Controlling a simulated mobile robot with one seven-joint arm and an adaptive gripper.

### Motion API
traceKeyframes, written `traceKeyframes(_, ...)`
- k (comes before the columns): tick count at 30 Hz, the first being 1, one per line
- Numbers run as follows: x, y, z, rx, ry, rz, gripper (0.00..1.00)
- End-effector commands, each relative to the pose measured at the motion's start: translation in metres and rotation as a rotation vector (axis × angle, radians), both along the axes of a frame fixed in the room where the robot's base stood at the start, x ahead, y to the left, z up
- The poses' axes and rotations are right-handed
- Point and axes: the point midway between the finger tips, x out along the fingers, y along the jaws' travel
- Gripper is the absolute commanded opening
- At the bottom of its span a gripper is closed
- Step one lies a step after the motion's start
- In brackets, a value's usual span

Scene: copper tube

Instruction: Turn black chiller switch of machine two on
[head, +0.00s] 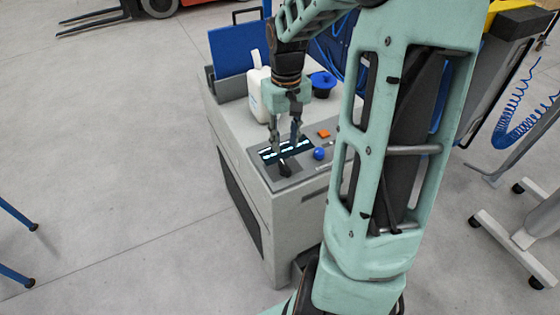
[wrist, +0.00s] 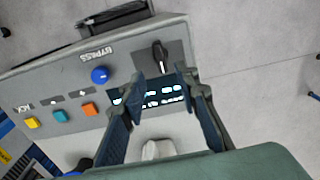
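The black switch (head: 285,170) sits at the front edge of the control panel (head: 290,183) on a grey machine. It also shows in the wrist view (wrist: 160,56), just beyond my fingertips, its handle pointing roughly along the picture's vertical. My gripper (head: 285,148) is above the panel, pointing down, over the lit display (head: 272,154). In the wrist view my gripper (wrist: 160,77) is open and empty, its two fingers apart with the display (wrist: 150,96) between and below them. The switch lies ahead of the gap, and I see no contact. Its on and off marks cannot be read.
A blue knob (wrist: 100,75) by the BYPASS label and orange (wrist: 90,109), teal (wrist: 61,115) and yellow (wrist: 32,122) buttons share the panel. A white canister (head: 257,92) and a blue lidded item (head: 322,83) stand behind. Floor left of the machine is clear.

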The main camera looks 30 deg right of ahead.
Motion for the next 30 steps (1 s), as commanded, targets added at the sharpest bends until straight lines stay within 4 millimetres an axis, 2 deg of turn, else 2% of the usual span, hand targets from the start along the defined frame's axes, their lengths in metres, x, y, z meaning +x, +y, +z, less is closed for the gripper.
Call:
traceKeyframes(9,-0.001,0.001,-0.061,0.004,0.003,-0.001,0.29)
traceKeyframes(15,0.000,0.001,-0.087,0.002,0.001,-0.001,0.29)
traceKeyframes(19,0.000,0.001,-0.094,0.002,-0.001,-0.001,0.29)
traceKeyframes(27,0.000,0.001,-0.095,0.001,-0.001,-0.001,0.29)
traceKeyframes(30,0.000,0.001,-0.095,0.001,-0.001,-0.002,0.20)
